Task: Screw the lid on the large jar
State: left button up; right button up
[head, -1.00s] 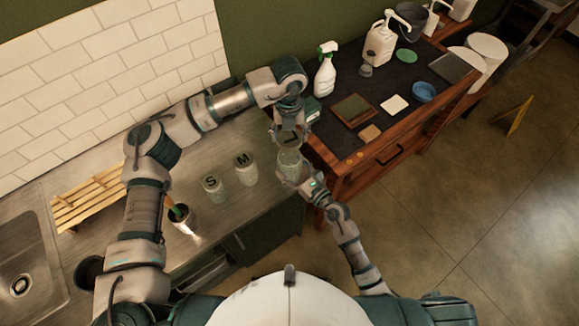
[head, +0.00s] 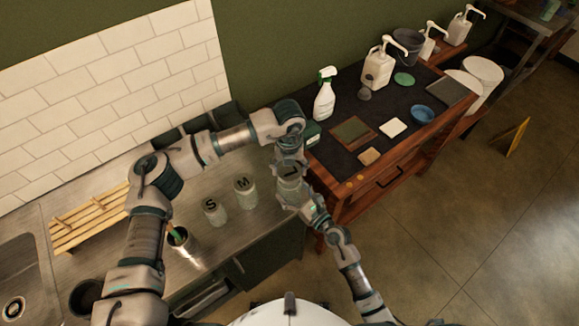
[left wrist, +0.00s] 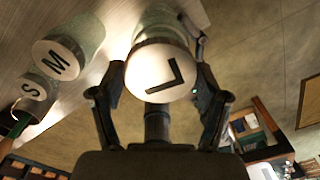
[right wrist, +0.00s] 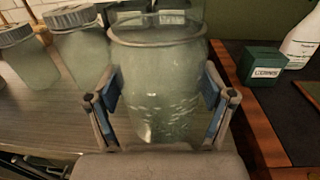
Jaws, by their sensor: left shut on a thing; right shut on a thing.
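The large jar (right wrist: 160,95) is clear greenish glass, upright, between the fingers of my right gripper (right wrist: 162,92), which is shut on it. Its rim looks bare in the right wrist view. The lid (left wrist: 160,72), pale and marked L, is in my left gripper (left wrist: 158,85), which is shut on its sides. Part of the jar shows beyond the lid in the left wrist view. In the head view the lid (head: 291,173) is just above the jar (head: 291,190). I cannot tell the exact gap or alignment between them.
Jars marked S (head: 214,212) and M (head: 245,192) stand lidded on the counter to the left. A wooden rack (head: 90,218) and a cup (head: 184,246) are further left. The workbench (head: 345,200) on the right holds a spray bottle (head: 324,98) and pump bottles.

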aim_at(290, 188)
pick_arm(q)
jog(key=shift+f, duration=0.85)
jog(key=shift+f, duration=0.55)
